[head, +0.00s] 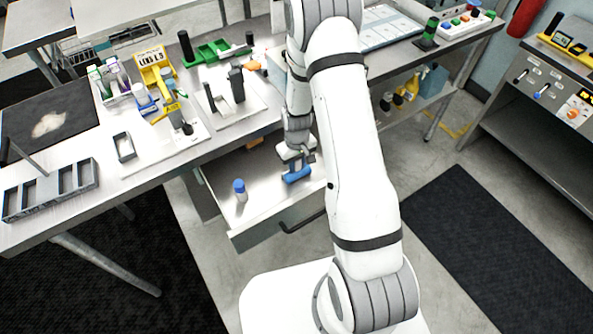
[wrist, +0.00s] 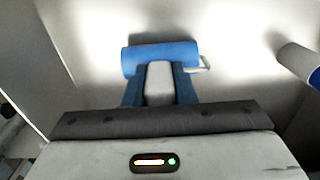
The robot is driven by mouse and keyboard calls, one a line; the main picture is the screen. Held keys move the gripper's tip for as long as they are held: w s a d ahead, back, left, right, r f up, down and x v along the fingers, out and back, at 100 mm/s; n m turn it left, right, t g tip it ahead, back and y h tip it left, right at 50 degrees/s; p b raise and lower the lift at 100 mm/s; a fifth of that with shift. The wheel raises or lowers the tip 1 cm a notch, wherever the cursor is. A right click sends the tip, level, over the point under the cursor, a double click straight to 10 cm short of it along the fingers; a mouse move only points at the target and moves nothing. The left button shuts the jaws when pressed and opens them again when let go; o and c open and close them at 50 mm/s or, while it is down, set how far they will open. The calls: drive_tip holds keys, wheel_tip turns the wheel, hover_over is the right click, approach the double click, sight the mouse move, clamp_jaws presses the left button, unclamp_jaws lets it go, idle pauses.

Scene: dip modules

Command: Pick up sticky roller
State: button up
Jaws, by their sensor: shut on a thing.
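The sticky roller (wrist: 160,56) shows in the wrist view as a blue cylinder with a pale wire end at its right. My gripper (wrist: 158,82) is shut on it, with blue fingers on both sides of a pale grey part that looks like its handle. In the head view the blue roller (head: 297,175) shows at the end of my arm, over the open drawer, below my gripper (head: 295,161). Whether the roller touches the drawer floor I cannot tell.
The open drawer (head: 262,214) also holds a white bottle with a blue cap (head: 240,190), seen at the right in the wrist view (wrist: 298,62). The workbench (head: 110,190) above carries a grey compartment tray (head: 50,190) and several fixtures. The drawer walls are close around.

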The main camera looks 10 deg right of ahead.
clamp_jaws()
drive_tip(key=shift+r, duration=0.1)
wheel_tip(320, 180, up, 10)
drive_tip(key=shift+f+b, duration=0.1)
drive_tip(key=shift+b, duration=0.85)
